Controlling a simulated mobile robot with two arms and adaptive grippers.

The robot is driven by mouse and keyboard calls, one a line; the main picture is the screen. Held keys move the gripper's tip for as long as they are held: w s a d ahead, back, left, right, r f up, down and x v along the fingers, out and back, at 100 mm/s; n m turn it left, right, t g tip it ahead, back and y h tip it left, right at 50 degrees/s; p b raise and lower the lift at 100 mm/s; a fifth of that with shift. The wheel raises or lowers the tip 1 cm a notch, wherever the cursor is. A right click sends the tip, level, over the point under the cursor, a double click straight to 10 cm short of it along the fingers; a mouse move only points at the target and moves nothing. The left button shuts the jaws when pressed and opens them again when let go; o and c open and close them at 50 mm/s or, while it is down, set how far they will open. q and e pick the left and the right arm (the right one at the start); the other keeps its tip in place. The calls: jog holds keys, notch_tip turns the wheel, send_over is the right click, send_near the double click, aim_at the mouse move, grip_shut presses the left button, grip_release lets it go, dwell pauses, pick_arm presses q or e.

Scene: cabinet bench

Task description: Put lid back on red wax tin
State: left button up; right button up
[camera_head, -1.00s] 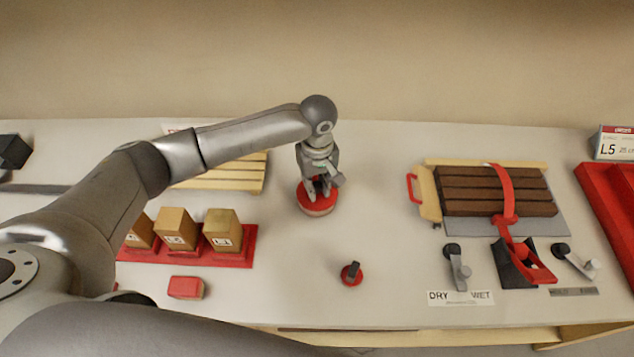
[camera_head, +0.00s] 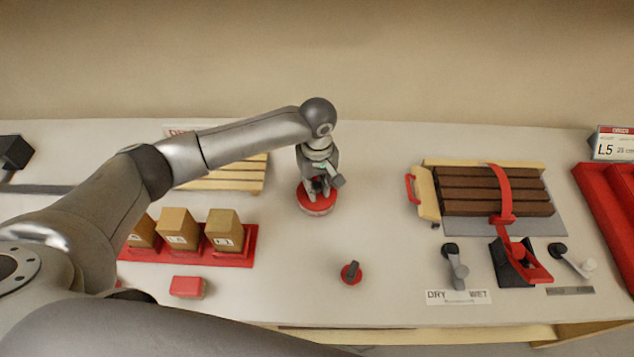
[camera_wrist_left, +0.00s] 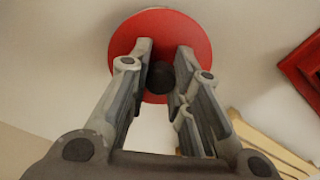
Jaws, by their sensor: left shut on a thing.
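The red wax tin (camera_head: 317,209) stands on the bench, left of centre, with a round red lid on top. The lid (camera_wrist_left: 190,45) fills the upper middle of the left wrist view as a red disc with a dark knob (camera_wrist_left: 160,78) at its centre. My left gripper (camera_head: 319,190) points down over the lid, its fingers shut on the dark knob. The lid looks level over the tin; whether it is fully seated cannot be told. My right gripper is not in view.
A red tray (camera_head: 250,257) with wooden blocks, a red block (camera_head: 187,287) and a small red piece with a dark handle (camera_head: 351,272) lie nearer me. A wooden slatted rack (camera_head: 235,179) lies behind my arm. A strapped brown stack (camera_head: 460,192) is at right. Bench between is clear.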

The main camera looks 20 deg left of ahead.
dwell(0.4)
pick_arm(q)
jog(key=o, duration=1.4)
jog(key=shift+o, duration=0.2)
jog(key=shift+r, duration=0.1)
notch_tip(320, 180, up, 5)
jog(key=p, duration=0.6)
jog(key=shift+r+p, duration=0.6)
jog(key=shift+r, duration=0.35)
grip_shut()
